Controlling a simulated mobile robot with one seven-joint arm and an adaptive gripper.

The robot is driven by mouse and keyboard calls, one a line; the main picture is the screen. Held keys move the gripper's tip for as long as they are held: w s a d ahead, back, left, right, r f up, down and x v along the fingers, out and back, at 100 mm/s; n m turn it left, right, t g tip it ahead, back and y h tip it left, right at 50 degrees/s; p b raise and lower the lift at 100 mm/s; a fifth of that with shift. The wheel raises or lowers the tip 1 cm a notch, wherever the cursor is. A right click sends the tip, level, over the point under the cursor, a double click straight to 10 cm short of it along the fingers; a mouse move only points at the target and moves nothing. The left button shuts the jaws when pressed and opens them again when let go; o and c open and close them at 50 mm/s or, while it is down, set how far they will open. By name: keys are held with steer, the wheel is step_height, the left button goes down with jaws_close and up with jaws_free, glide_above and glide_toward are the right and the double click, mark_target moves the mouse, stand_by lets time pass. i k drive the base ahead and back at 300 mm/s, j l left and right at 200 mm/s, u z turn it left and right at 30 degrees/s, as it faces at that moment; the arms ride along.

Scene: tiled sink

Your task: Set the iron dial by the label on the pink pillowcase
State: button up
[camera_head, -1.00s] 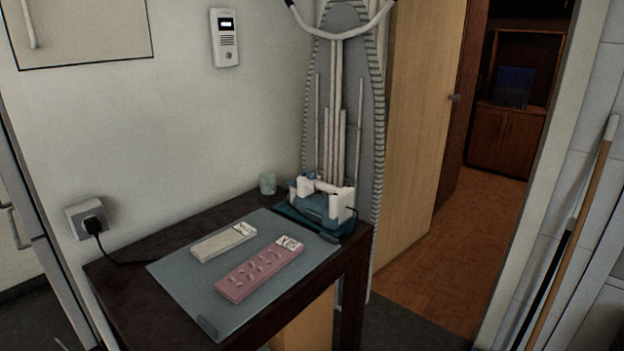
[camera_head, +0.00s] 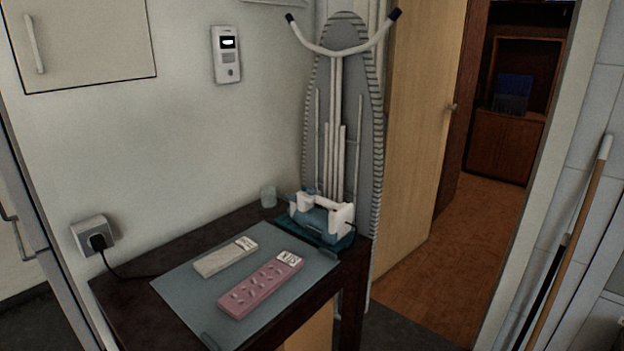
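The folded pink pillowcase (camera_head: 262,285) lies on a grey-blue mat (camera_head: 178,288) on a dark table. It has a leaf-like pattern and a white label (camera_head: 289,259) at its far right end, too small to read. The iron (camera_head: 322,215), white and blue, rests on a teal base (camera_head: 343,241) at the table's back right corner. Its dial cannot be made out. My gripper is not in view.
A folded cream cloth (camera_head: 225,258) with its own label lies behind the pillowcase. A small pale green cup (camera_head: 268,196) stands by the wall. An ironing board (camera_head: 343,110) leans behind the iron. A black plug (camera_head: 97,241) with a cord is at left. An open doorway is at right.

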mark_target(311, 190)
steer(key=i+l, duration=0.9)
steer(key=i, duration=0.25)
steer(key=i+l, duration=0.25)
steer(key=i, duration=0.2)
steer(key=i+j, duration=0.1)
steer(key=i, duration=0.2)
steer(key=i+j, duration=0.1)
steer(key=i, duration=0.25)
